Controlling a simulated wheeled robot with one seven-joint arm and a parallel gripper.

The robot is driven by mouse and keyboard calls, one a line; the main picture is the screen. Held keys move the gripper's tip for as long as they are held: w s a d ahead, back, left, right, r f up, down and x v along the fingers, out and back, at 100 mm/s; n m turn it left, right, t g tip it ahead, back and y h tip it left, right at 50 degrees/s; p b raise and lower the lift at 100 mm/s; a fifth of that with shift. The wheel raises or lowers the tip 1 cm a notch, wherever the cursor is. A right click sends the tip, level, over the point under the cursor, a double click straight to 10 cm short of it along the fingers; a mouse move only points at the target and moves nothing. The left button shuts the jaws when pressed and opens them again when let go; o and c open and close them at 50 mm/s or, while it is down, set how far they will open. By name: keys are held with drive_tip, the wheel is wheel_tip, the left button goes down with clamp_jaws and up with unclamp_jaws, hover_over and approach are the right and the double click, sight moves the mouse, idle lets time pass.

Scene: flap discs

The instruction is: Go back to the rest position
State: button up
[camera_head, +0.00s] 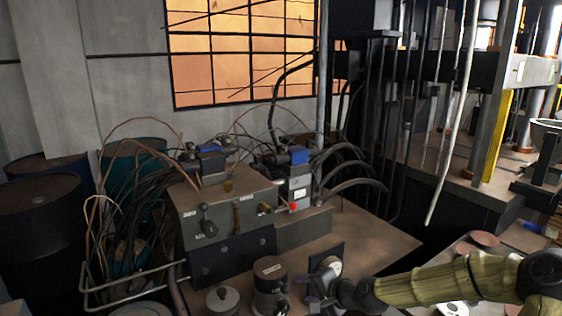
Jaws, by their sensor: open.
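My arm (440,285), olive-green with dark joints, reaches in from the lower right. My gripper (322,284) is at its left end, low in the middle of the view, beside a dark upright plate. It is open, and I see nothing held in it. Its fingers are small and partly lost against the dark parts around them. A brownish disc (484,239) lies on the bench (520,238) at the right, and a pale metallic disc (453,308) shows below my arm.
A grey machine block (228,215) with valves and hoses stands left of my gripper. Two squat cylinders (270,283) (223,300) stand close by. Dark barrels (40,225) are at far left. A yellow post (497,135) and press frame stand at right. The brown surface (375,240) behind my gripper is clear.

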drive_tip(key=s+f+n+g+h+p, duration=0.25)
drive_tip(key=s+f+n+g, duration=0.2)
drive_tip(key=s, duration=0.45)
drive_tip(key=s+d+r+n+h+p, duration=0.1)
drive_tip(key=s+d+r+n+h, duration=0.1)
drive_tip(key=s+d+r, duration=0.2)
drive_tip(key=s+d+r+n+g+h+p, duration=0.1)
drive_tip(key=s+d+r+n+h+p, duration=0.1)
drive_tip(key=s+r, duration=0.4)
drive_tip(key=s+d+h, duration=0.1)
drive_tip(key=s+d, duration=0.1)
drive_tip(key=s, duration=0.2)
drive_tip(key=shift+s+r, duration=0.15)
drive_tip(key=shift+r, duration=0.15)
drive_tip(key=shift+n, duration=0.25)
drive_tip(key=shift+c, duration=1.3)
